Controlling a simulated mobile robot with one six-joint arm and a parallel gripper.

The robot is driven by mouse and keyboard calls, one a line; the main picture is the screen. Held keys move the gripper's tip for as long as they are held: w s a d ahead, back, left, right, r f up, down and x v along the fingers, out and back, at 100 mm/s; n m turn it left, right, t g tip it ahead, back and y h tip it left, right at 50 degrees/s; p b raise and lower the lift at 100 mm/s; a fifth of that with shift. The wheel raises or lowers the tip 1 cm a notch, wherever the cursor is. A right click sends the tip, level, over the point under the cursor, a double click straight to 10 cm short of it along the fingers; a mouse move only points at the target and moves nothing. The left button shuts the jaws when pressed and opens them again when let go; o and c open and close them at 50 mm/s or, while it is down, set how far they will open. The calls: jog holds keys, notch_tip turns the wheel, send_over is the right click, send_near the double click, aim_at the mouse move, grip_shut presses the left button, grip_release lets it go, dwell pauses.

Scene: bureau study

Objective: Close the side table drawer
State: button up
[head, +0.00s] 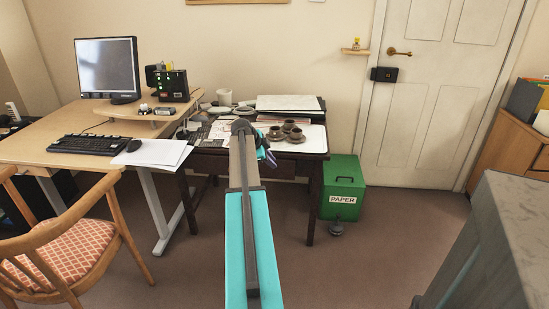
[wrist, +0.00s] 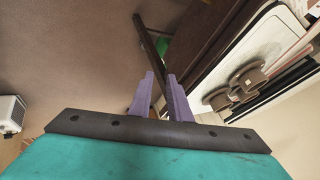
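I cannot tell how far the drawer stands out. In the wrist view the table's dark wood side (wrist: 205,42) runs diagonally at upper right. My gripper (wrist: 160,75) has two purple fingers with a gap between them and nothing seen held. In the head view my gripper (head: 267,156) shows at the table's front edge, partly hidden by my arm.
Brown cups (head: 291,128) and papers lie on the table top. A green paper bin (head: 343,183) stands at its right. The desk (head: 50,148) and a wooden chair (head: 70,245) are at left. A grey surface (head: 500,240) fills the lower right. Carpet in front is clear.

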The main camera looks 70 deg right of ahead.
jog(key=w+a+f+n+t+y, duration=0.1)
jog(key=w+a+f+n, duration=0.4)
jog(key=a+f, duration=0.45)
jog(key=w+a+f+n+y, duration=0.1)
jog(key=w+a+f+n, duration=0.2)
jog(key=w+a+f, duration=0.6)
jog(key=a+f+n+y, duration=0.1)
jog(key=a+f+n, duration=0.2)
jog(key=a+f, duration=0.55)
jog(key=a+f+n+y, duration=0.1)
jog(key=a+f+n, duration=0.25)
jog(key=a, duration=0.95)
jog(key=s+a+f+n+y, duration=0.1)
jog(key=s+a+f+n, duration=0.15)
jog(key=a, duration=0.45)
jog(key=s+a+f+n+g, duration=0.1)
jog(key=s+a+f+n, duration=0.2)
jog(key=a, duration=0.4)
jog(key=s+a+f+n+y, duration=0.1)
jog(key=a+f+n, duration=0.25)
jog(key=a, duration=0.35)
jog(key=s+a+f+n+g, duration=0.1)
jog(key=s+a+f+n, duration=0.2)
jog(key=s+a, duration=0.4)
jog(key=s+a+f+n+g, duration=0.1)
jog(key=s+a+f+n, duration=0.1)
jog(key=s+a+n, duration=0.2)
jog(key=s+a, duration=0.3)
jog(key=s, duration=0.1)
jog(key=shift+a+f, duration=0.4)
